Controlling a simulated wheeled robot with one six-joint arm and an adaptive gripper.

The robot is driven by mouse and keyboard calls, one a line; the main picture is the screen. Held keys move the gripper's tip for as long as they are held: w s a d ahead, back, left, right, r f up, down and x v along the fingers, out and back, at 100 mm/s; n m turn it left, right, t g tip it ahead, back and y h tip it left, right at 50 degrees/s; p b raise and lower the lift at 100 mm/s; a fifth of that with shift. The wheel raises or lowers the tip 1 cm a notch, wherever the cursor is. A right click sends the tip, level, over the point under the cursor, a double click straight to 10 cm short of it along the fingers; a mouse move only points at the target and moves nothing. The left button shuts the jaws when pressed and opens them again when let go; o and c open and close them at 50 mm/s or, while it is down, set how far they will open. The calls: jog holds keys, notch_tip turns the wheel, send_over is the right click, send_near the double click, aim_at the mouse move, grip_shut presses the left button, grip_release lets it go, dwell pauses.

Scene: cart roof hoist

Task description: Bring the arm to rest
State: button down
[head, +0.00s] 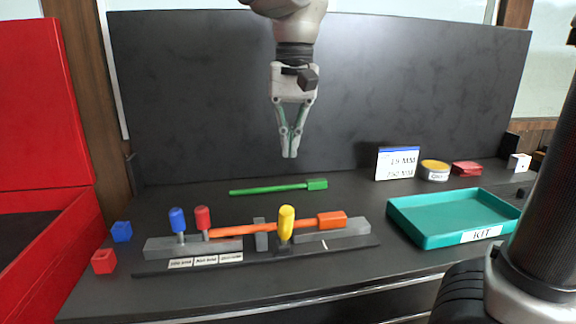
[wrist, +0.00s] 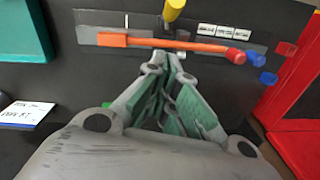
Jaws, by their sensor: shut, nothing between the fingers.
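My gripper (head: 289,155) hangs pointing down in the middle of the head view, in front of the dark back panel. Its fingers are shut with nothing between them. It is above the bench, apart from every object. In the wrist view my gripper (wrist: 165,62) covers part of the bench. Below it on the bench lies a green bar with a block end (head: 280,187). Nearer the front, an orange bar with a block end (head: 270,227) lies across a grey fixture (head: 335,238).
The fixture carries blue (head: 178,219), red (head: 202,217) and yellow (head: 286,222) handles. A teal KIT tray (head: 405,220) is at the right, with a sign (head: 397,163) and tin (head: 434,170) behind. Small blocks (head: 104,262) and a red box (head: 45,240) are left. Air around my gripper is clear.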

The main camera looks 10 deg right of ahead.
jog(key=s+d+f+t, duration=0.1)
jog(key=s+d+f, duration=0.1)
jog(key=d, duration=0.6)
jog(key=s+d+f+n+t, duration=0.1)
jog(key=s+d+f, duration=0.2)
jog(key=d, duration=0.6)
jog(key=s+d+f+n+t, duration=0.1)
jog(key=s+d+f+t, duration=0.1)
jog(key=s+d, duration=0.4)
jog(key=shift+d+f+h, duration=0.3)
jog(key=shift+d+f, duration=0.25)
jog(key=shift+d, duration=0.7)
